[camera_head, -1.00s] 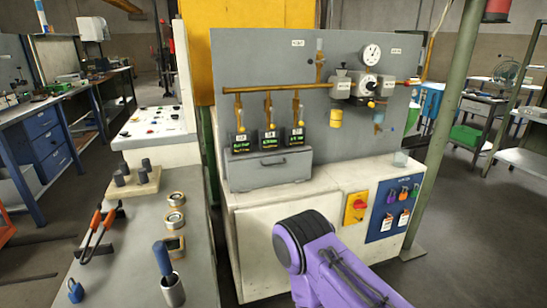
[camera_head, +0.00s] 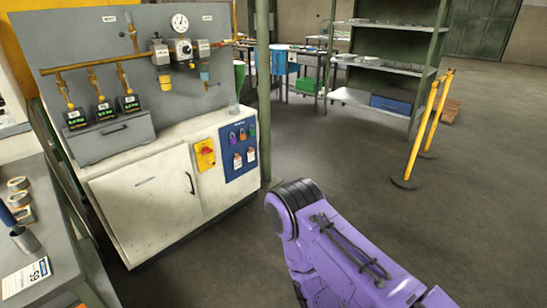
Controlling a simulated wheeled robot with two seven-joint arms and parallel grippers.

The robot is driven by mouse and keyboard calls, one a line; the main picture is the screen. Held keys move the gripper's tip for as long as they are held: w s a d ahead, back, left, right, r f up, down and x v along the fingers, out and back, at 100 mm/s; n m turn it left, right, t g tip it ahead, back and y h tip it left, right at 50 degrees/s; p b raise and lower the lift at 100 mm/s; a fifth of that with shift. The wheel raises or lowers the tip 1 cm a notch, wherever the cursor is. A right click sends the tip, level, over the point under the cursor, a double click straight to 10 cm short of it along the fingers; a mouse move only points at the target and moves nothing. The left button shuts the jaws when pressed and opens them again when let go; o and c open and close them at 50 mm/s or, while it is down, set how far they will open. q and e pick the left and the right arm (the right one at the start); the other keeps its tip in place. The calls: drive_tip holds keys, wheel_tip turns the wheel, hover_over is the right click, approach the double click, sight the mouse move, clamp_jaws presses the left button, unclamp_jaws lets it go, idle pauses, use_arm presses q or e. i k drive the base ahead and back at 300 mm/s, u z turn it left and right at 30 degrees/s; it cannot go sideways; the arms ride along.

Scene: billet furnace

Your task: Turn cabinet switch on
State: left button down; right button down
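The cabinet (camera_head: 147,203) is a white unit with a grey back panel, standing at the left of the head view. Its switch (camera_head: 205,155) is a red rotary knob on a yellow plate, on the cabinet's front left of a blue lockout board (camera_head: 239,152). The knob's exact setting is too small to tell. A purple arm link of mine reaches in at the lower right, to the right of the cabinet and apart from the switch in the picture. Neither of my grippers is in view.
A grey workbench (camera_head: 50,245) with metal rings and a cup stands at the lower left. A green post (camera_head: 264,95) rises beside the cabinet's right end. Yellow posts (camera_head: 424,130) and shelving (camera_head: 385,60) stand farther right.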

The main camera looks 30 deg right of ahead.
sight(206, 149)
drive_tip(key=z, duration=0.2)
drive_tip(key=k, duration=0.1)
drive_tip(key=z, duration=0.1)
drive_tip(key=i, duration=0.4)
drive_tip(key=z, duration=1.05)
drive_tip(key=i, duration=0.8)
drive_tip(key=z, duration=0.65)
drive_tip(key=i, duration=0.9)
drive_tip(key=u, duration=0.7)
drive_tip(key=i, duration=0.85)
drive_tip(key=u, duration=0.65)
